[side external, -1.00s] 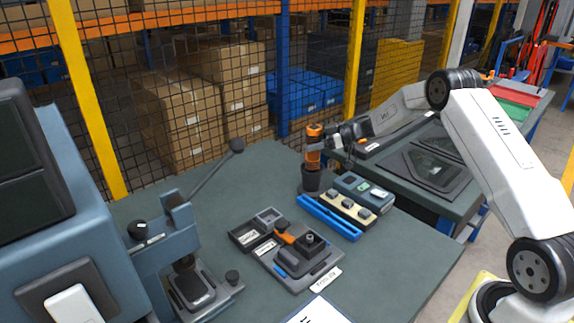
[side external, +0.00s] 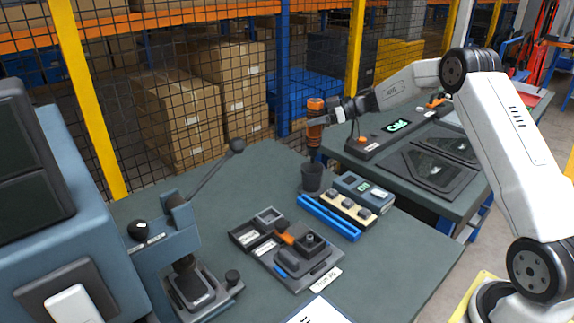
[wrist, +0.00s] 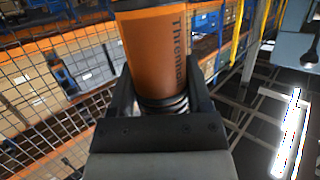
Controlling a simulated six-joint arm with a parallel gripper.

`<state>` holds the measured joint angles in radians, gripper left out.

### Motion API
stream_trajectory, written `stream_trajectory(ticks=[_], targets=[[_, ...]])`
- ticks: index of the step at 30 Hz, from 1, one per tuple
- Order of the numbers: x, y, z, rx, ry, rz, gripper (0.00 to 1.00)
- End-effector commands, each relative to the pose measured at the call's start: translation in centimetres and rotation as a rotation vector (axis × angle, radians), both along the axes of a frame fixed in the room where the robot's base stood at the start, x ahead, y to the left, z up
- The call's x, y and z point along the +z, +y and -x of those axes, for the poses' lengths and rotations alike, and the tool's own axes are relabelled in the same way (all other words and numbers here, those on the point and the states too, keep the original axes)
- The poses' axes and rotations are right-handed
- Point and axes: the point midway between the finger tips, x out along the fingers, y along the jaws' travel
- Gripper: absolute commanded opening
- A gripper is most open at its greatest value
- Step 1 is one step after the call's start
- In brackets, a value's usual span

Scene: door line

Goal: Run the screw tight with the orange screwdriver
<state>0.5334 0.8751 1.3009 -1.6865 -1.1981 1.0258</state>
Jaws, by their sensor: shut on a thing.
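The orange screwdriver (side external: 315,125) is upright in my gripper (side external: 325,118), above the dark cup (side external: 312,178) on the bench and clear of it. In the wrist view its orange body (wrist: 158,50) stands between the two fingers of my gripper (wrist: 160,105), which are shut on it. A fixture (side external: 297,258) with a dark block, an orange lever and a blue piece sits nearer the camera. A small round piece (side external: 310,238) stands on top of the block; I cannot tell whether it is the screw.
Beside the cup lie blue rails (side external: 328,218), a cream block with dark knobs (side external: 348,208) and a blue-grey box (side external: 364,190). A lever press (side external: 190,270) stands at the left. Dark trays (side external: 257,228) adjoin the fixture. The bench's back left is clear.

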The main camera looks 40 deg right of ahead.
Motion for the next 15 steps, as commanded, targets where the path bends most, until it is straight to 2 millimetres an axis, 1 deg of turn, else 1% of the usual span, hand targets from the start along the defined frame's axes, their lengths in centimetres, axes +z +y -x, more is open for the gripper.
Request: stream_trajectory(ticks=[1,10,15], targets=[[0.23,-0.01,-0.06,0.000,-0.004,0.000,0.00],[0.25,0.08,-0.01,0.001,-0.004,0.000,0.00],[0.52,0.80,0.35,0.010,-0.005,-0.001,0.00]])
